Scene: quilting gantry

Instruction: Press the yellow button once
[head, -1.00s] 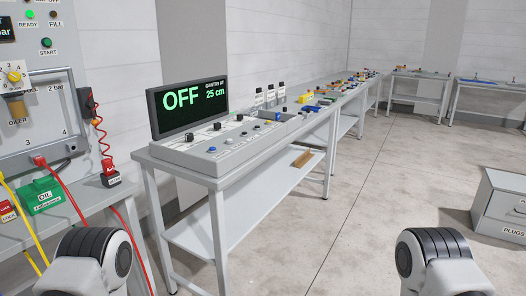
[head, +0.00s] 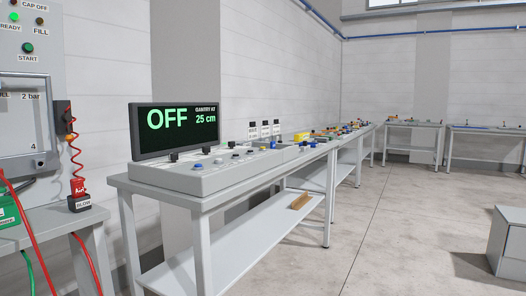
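The grey control console (head: 190,181) stands on the near bench, with a dark display (head: 179,128) reading OFF and GANTRY AT 25 cm. Blue and pale buttons and black knobs show on its top, seen at a flat angle. I cannot make out a yellow button on it. A small yellow item (head: 301,136) shows further along the benches, too small to tell what it is. Neither of my grippers is in the head view.
A panel (head: 27,120) with lights and a START button stands at the left, beside a red coiled hose (head: 76,155). The console's bench (head: 205,213) has a lower shelf. More benches (head: 414,124) run along the back. A grey cabinet (head: 508,240) stands at right; the floor between is clear.

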